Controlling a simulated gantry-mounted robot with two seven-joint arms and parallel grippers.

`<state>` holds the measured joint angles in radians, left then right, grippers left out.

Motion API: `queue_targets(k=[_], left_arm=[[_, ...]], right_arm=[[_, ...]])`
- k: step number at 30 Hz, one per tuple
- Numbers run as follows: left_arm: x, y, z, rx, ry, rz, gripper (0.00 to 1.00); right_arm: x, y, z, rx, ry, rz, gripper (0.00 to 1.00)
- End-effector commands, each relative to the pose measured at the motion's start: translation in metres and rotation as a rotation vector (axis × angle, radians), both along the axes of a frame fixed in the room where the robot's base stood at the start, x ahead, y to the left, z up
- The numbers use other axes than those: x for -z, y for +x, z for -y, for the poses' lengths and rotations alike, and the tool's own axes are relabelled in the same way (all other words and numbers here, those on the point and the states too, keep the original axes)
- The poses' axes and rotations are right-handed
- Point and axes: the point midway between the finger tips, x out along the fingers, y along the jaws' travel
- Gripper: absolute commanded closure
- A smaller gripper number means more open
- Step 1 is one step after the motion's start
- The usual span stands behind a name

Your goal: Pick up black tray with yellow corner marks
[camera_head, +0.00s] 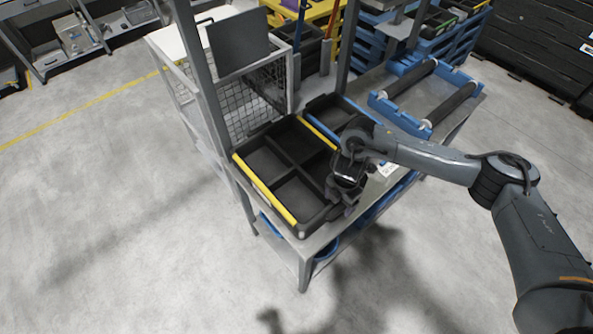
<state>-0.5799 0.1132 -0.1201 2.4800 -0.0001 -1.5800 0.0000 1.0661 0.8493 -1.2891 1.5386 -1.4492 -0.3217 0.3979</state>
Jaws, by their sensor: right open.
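A black tray with yellow edge strips (264,187) lies on the near left end of a metal table, in the middle of the view. It has several compartments, and they look empty. One yellow strip runs along its left side and a shorter one shows at its far right. My right gripper (342,194) is open at the tray's right side and hides part of that edge. I cannot tell whether it touches the tray. My left gripper is not in view.
Another black tray with a blue strip (353,105) sits just behind on the table. A blue frame with dark rollers (426,95) lies at the table's far right. A wire mesh cage (250,100) and a metal post (203,75) stand close on the left. Floor in front is clear.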

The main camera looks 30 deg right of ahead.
Motion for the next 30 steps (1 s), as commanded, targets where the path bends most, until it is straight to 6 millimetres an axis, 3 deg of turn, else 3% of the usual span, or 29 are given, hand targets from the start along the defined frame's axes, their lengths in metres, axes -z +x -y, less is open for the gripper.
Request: queue_targets(k=[9, 23, 30], left_arm=[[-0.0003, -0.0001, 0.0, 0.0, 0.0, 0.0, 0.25], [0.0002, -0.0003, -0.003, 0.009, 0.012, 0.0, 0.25], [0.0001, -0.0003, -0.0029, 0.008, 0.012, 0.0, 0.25]], right_arm=[[0.0008, 0.0, -0.0002, 0.0, 0.0, 0.0, 0.23], [0.0009, -0.0001, -0.0002, 0.0, 0.0, 0.0, 0.93], [-0.0001, 0.0008, -0.0005, 0.001, 0.002, 0.003, 0.96]])
